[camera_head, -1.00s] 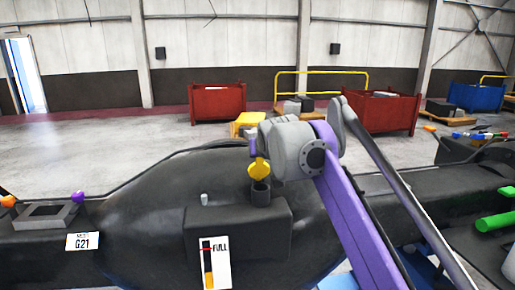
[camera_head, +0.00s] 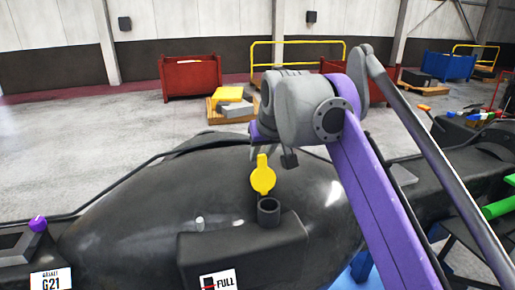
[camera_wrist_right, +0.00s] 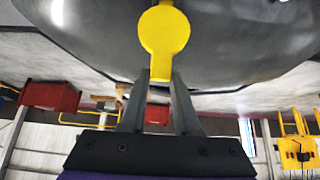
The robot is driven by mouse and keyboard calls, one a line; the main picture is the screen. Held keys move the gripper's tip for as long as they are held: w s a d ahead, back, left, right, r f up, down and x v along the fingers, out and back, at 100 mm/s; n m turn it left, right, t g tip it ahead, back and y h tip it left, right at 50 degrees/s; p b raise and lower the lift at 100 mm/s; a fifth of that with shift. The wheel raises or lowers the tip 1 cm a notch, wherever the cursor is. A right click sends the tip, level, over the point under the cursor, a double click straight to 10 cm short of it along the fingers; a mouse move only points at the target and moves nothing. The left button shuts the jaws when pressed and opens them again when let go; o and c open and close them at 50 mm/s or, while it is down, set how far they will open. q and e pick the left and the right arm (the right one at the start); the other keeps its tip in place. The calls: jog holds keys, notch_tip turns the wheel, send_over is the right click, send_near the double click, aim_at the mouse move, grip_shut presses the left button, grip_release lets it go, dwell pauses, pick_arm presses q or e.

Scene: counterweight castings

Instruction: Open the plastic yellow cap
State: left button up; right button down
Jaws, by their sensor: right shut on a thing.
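The yellow cap (camera_head: 262,180) stands raised and upright at the rim of the dark filler neck (camera_head: 268,212) on the black machine body. The neck's opening is uncovered. My right gripper (camera_head: 270,154) comes down from above and behind the cap. In the right wrist view, the tab of the yellow cap (camera_wrist_right: 165,30) lies between the two fingertips of my right gripper (camera_wrist_right: 159,78), which are shut on it. The round part of the cap is beyond the fingertips. My left gripper is not in view.
A gauge label marked FULL (camera_head: 218,281) is on the front below the neck. A small pale peg (camera_head: 200,223) stands left of it. My right arm crosses the right side. Red bins (camera_head: 190,77) and a yellow-railed cart stand far back on open floor.

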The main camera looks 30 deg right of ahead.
jog(key=shift+s+a, duration=0.1)
jog(key=shift+s, duration=0.25)
jog(key=c, duration=0.6)
grip_release()
jog(key=shift+c, duration=0.2)
jog(key=shift+s+r, duration=0.25)
jog(key=shift+r, duration=0.25)
jog(key=v, duration=0.9)
jog(key=shift+s+r, duration=0.25)
jog(key=shift+s, duration=0.05)
jog(key=shift+a, duration=0.1)
